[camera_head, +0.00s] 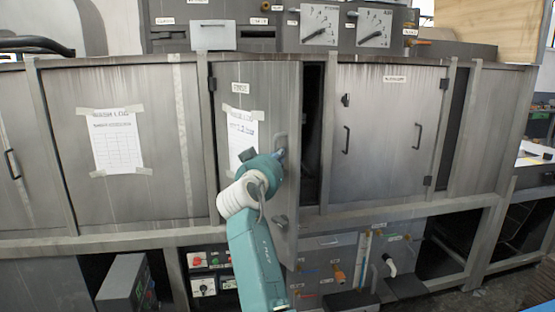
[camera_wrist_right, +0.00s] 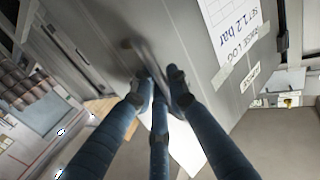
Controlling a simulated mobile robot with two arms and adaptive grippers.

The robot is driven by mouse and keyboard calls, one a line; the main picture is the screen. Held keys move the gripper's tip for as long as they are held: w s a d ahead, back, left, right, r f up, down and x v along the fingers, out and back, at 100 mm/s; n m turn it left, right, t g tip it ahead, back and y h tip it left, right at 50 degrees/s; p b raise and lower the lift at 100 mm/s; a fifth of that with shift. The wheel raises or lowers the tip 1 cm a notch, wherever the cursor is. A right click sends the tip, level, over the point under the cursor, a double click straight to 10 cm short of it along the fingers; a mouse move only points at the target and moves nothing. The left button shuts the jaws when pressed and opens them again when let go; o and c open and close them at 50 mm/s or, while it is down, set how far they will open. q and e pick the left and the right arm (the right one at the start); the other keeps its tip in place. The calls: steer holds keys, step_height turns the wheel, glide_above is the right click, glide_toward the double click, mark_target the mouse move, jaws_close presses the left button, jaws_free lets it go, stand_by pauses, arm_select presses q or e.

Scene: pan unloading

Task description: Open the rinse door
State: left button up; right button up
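The rinse door (camera_head: 255,78) is a grey metal door in the middle of the head view, with a label and a taped rinse log sheet (camera_head: 241,132). It stands ajar, with a dark gap (camera_head: 312,130) along its right edge. Its bar handle (camera_head: 281,146) is near that edge. My right gripper (camera_wrist_right: 163,74) is at the handle; in the wrist view its fingers converge with the bar (camera_wrist_right: 150,56) between them and appear closed on it. In the head view my arm hides the fingers. My left gripper is not in view.
A closed panel with a wash log sheet (camera_head: 116,139) is on the left, and another closed door (camera_head: 388,120) is on the right. Below are a control box (camera_head: 125,285), valves and pipes (camera_head: 340,275).

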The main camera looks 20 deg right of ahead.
steer(key=o, duration=0.4)
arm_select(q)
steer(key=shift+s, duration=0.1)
arm_select(e)
steer(key=shift+s+d, duration=0.1)
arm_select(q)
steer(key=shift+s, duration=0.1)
arm_select(e)
glide_toward(282, 119)
steer(key=x, duration=0.5)
steer(key=shift+w+d, duration=0.2)
steer(key=shift+w, duration=0.1)
